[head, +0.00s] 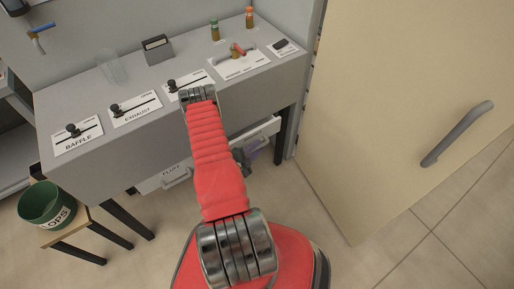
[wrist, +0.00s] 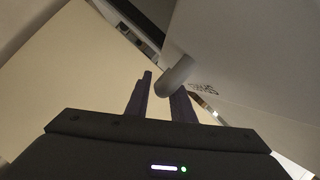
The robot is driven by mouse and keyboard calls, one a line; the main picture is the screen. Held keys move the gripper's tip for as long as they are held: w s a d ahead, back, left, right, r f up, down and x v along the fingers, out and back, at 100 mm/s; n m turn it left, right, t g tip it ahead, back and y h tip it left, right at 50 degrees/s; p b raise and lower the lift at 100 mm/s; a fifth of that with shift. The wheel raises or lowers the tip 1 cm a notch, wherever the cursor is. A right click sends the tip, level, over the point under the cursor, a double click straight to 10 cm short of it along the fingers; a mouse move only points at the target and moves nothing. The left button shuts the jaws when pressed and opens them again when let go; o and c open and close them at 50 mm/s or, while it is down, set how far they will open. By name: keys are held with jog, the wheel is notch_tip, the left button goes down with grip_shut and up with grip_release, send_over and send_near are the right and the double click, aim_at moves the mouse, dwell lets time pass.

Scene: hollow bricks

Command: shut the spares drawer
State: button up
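Under the bench, a pale drawer (head: 268,129) on the right stands pulled out, partly hidden behind my arm. The handle's end is at the right finger, with a gap to the left finger. Whether they touch cannot be told. In the head view my gripper (head: 247,154) is at the drawer's front.
Another drawer (head: 165,180), apparently labelled FLUX, is to the left. The grey bench (head: 75,105) carries several levers. A beige door (head: 400,90) with a grey handle (head: 456,133) stands close on the right. A green bucket (head: 48,205) is on a stool at left.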

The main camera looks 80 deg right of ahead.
aim_at(249, 144)
jog(key=shift+c, duration=0.6)
grip_shut()
jog(key=shift+w+d+f, duration=0.1)
jog(key=shift+w+d, duration=1.35)
jog(key=shift+w, duration=0.25)
jog(key=shift+o, duration=0.6)
grip_release()
